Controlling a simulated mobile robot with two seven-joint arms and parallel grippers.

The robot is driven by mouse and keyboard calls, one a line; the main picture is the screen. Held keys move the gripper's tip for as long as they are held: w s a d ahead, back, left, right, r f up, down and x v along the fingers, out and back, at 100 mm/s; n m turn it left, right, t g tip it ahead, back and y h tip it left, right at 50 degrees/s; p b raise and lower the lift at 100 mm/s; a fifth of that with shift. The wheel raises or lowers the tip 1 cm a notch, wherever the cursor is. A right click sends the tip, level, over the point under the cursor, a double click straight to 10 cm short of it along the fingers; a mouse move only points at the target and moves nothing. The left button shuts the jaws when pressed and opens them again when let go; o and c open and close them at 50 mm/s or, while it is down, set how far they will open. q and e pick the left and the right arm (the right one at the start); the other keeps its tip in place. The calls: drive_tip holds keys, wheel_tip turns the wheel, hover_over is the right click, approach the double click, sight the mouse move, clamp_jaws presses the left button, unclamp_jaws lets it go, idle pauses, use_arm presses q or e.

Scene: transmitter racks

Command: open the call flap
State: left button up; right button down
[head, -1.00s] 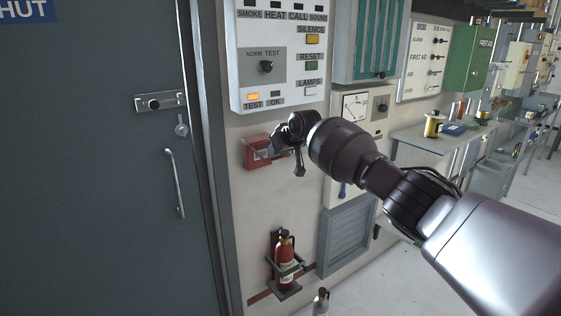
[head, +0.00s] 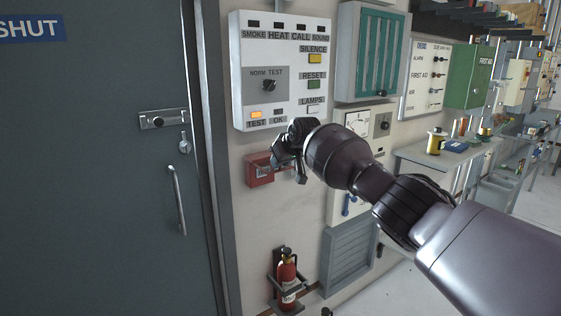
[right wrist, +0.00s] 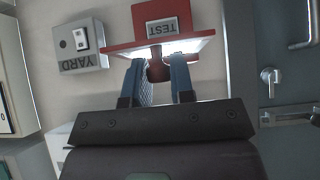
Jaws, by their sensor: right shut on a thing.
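The red call box (head: 259,171) is on the wall below the big control panel, left of my right gripper (head: 284,158) in the head view. My right gripper (right wrist: 160,88) is shut on a small red tab (right wrist: 158,71) at the flap's edge. The exact flap angle is hard to tell. My left gripper is out of view.
The control panel (head: 281,70) is just above the call box. A grey YARD box (right wrist: 80,42) is beside it in the right wrist view. A fire extinguisher (head: 287,272) hangs below. The grey door (head: 95,190) is at the left.

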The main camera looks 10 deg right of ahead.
drive_tip(key=c, duration=1.3)
unclamp_jaws()
drive_tip(key=shift+w+r, duration=0.1)
drive_tip(key=shift+r, duration=0.15)
drive_tip(key=o, duration=0.3)
drive_tip(key=shift+w+a+f, duration=0.1)
drive_tip(key=shift+f, duration=0.1)
drive_tip(key=shift+o, duration=0.2)
drive_tip(key=shift+r, duration=0.1)
drive_tip(key=shift+s+d+r, duration=0.2)
drive_tip(key=shift+s, duration=0.1)
drive_tip(key=p+v, duration=0.1)
drive_tip(key=v, duration=0.9)
drive_tip(key=shift+p, duration=0.3)
drive_tip(key=shift+a, duration=0.1)
